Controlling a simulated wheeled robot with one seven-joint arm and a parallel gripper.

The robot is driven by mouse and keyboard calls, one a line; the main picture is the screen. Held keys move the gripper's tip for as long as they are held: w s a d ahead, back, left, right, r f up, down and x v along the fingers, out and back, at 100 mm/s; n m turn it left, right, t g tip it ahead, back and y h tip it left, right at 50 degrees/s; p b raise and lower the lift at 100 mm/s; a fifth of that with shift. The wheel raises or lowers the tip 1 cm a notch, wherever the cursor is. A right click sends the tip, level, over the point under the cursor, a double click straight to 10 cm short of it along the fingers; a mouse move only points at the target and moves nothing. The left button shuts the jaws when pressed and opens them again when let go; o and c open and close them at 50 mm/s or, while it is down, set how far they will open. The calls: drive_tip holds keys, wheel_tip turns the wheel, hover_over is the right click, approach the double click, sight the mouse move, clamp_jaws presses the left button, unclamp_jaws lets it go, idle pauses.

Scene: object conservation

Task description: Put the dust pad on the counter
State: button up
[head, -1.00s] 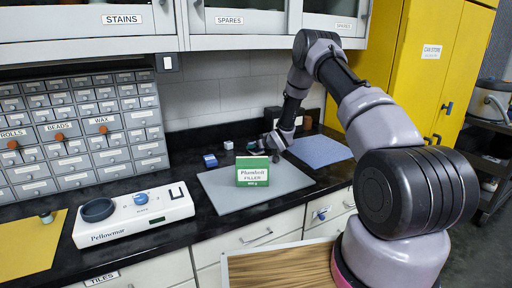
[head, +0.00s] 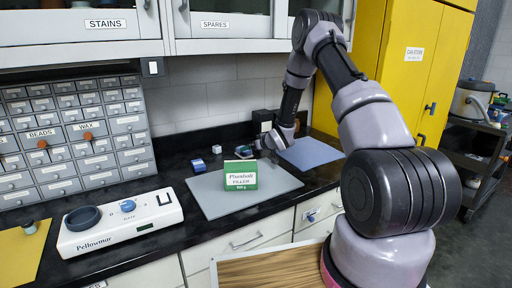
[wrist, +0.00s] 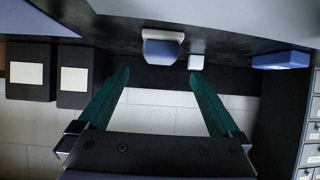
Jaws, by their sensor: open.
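My gripper (wrist: 158,75) is open and empty, its two teal fingers spread. In the wrist view a small blue block with a white base (wrist: 162,47) lies on the black counter just beyond and between the fingertips, apart from them. It may be the dust pad; no label confirms this. In the head view my gripper (head: 262,146) is low over the back of the counter (head: 170,165), behind the green filler box, and partly hides what is there. A second blue item (head: 198,165) lies further left; it also shows in the wrist view (wrist: 282,60).
A small white cube (wrist: 196,62) lies close to the blue-and-white block. Black boxes (wrist: 76,77) stand against the wall. The green filler box (head: 240,175) stands on a grey mat (head: 275,188). A blue mat (head: 312,153) lies right; a scale (head: 120,222) and drawer cabinet (head: 75,140) are left.

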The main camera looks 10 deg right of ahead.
drive_tip(key=v, duration=0.3)
drive_tip(key=shift+s+d+r, duration=0.1)
drive_tip(key=shift+s+r, duration=0.1)
drive_tip(key=shift+s, duration=0.05)
drive_tip(key=s+d+r+m+h, duration=0.1)
drive_tip(key=s+d+r, duration=0.1)
drive_tip(key=r, duration=0.5)
drive_tip(key=s+d+r+m+h, duration=0.1)
drive_tip(key=d+r, duration=0.1)
drive_tip(key=r, duration=0.5)
drive_tip(key=s+d+r+m+g+h, duration=0.2)
drive_tip(key=s+r+m, duration=0.1)
drive_tip(key=s+r, duration=1)
drive_tip(key=s+a+r+m+g+y, duration=0.1)
drive_tip(key=s+r, duration=0.3)
drive_tip(key=s, duration=1)
drive_tip(key=s+a+r+m+g, duration=0.1)
drive_tip(key=s+a+r+m, duration=0.1)
drive_tip(key=s, duration=1.1)
wheel_tip(320, 180, up, 2)
drive_tip(key=shift+s+a+r+y, duration=0.15)
drive_tip(key=shift+s+a+y, duration=0.25)
drive_tip(key=shift+a, duration=0.1)
drive_tip(key=shift+w, duration=0.1)
